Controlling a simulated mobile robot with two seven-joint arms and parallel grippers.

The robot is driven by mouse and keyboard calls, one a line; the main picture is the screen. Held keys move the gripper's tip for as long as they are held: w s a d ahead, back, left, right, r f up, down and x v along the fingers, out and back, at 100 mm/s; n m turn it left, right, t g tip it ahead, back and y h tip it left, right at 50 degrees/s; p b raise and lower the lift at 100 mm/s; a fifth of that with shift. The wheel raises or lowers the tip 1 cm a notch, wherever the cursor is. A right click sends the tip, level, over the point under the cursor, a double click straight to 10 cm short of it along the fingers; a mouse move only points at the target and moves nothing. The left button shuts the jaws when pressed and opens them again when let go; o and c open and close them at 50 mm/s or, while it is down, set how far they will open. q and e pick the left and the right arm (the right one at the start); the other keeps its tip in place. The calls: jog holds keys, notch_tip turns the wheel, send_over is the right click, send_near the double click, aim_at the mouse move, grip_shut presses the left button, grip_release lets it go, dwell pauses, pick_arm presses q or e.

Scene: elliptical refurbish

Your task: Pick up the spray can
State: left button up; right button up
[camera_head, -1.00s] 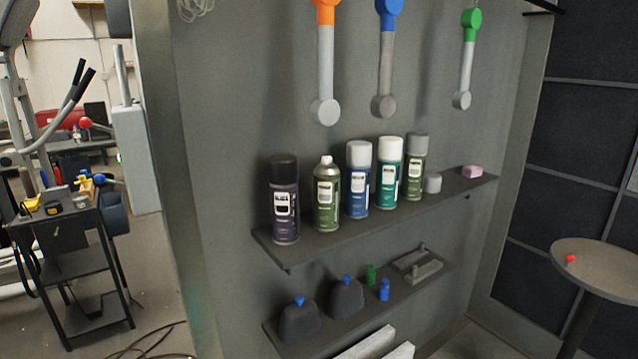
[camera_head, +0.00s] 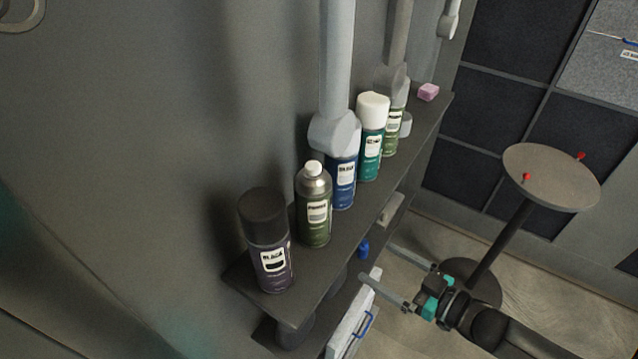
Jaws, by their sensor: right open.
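Several spray cans stand upright in a row on the upper grey shelf. Nearest is a dark purple can with a black cap (camera_head: 268,243). Beyond it are an olive can with a white nozzle top (camera_head: 314,208), a blue can (camera_head: 344,180), a teal can with a white cap (camera_head: 372,137) and a green can (camera_head: 393,130) at the far end. My right gripper (camera_head: 382,270) is at the lower right, in front of the shelf, apart from the cans. Its two fingers are spread and empty, pointing left. My left gripper is not visible.
The upper shelf (camera_head: 350,236) has a pink block (camera_head: 428,92) at its far end. A lower shelf holds a blue bottle (camera_head: 364,249). A round table (camera_head: 552,178) stands at right.

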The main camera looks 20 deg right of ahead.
aim_at(328, 224)
jog(key=a+r+n+y+p, duration=0.15)
jog(key=a+r+y, duration=0.3)
jog(key=r, duration=0.55)
jog(key=shift+n+h, duration=0.25)
jog(key=shift+h, duration=0.1)
jog(key=x, duration=0.8)
jog(key=shift+w+a+f+p, duration=0.1)
jog(key=shift+w+f+p, duration=0.1)
jog(key=shift+f+p, duration=0.15)
jog(key=shift+w+a, duration=0.4)
jog(key=shift+w, duration=0.15)
jog(key=x, duration=0.4)
jog(key=shift+w+r+p, duration=0.1)
jog(key=shift+r+p, duration=0.05)
jog(key=shift+p, duration=0.25)
jog(key=shift+w+a, duration=0.25)
jog(key=shift+w, duration=0.1)
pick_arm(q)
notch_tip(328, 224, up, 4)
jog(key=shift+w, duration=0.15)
pick_arm(e)
jog(key=shift+c, duration=0.2)
